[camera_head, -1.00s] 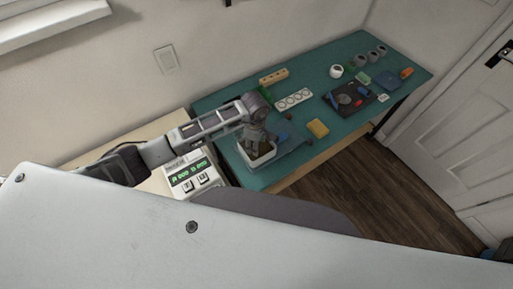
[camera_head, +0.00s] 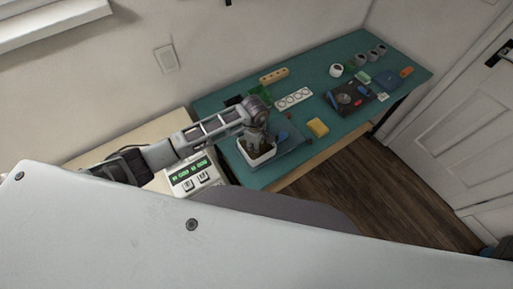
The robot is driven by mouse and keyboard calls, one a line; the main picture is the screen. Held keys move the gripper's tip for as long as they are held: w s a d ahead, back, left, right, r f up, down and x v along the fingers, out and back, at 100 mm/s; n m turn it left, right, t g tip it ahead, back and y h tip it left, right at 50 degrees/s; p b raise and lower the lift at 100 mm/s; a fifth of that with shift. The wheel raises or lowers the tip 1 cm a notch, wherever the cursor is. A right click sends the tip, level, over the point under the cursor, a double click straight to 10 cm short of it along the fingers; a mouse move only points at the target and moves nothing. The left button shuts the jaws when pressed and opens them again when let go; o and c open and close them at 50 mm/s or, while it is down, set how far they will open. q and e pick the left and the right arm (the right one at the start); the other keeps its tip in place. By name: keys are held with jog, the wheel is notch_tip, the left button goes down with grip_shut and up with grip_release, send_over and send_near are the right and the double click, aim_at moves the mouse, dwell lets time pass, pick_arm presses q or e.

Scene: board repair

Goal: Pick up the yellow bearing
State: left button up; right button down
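My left gripper (camera_head: 257,143) points down at the white bin (camera_head: 268,157) near the front left of the teal table, with its fingers at or inside the bin's opening. The bin holds something dark, too small to make out. The fingers are too small to tell whether they are open, shut or holding anything. I cannot make out a yellow bearing; it may be hidden in the bin or behind the gripper. My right gripper is not in view.
A yellow block (camera_head: 318,127) lies right of the bin. A white holder with round holes (camera_head: 294,98), a tan strip (camera_head: 273,75), a dark tray (camera_head: 349,98) and several grey cups stand farther back. A device with a green display (camera_head: 189,173) is left of the bin.

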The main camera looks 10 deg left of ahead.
pick_arm(q)
jog(key=c, duration=0.4)
jog(key=shift+r, duration=0.1)
notch_tip(320, 180, up, 8)
jog(key=shift+r+b, duration=0.15)
jog(key=shift+b, duration=0.6)
jog(key=shift+r, duration=0.75)
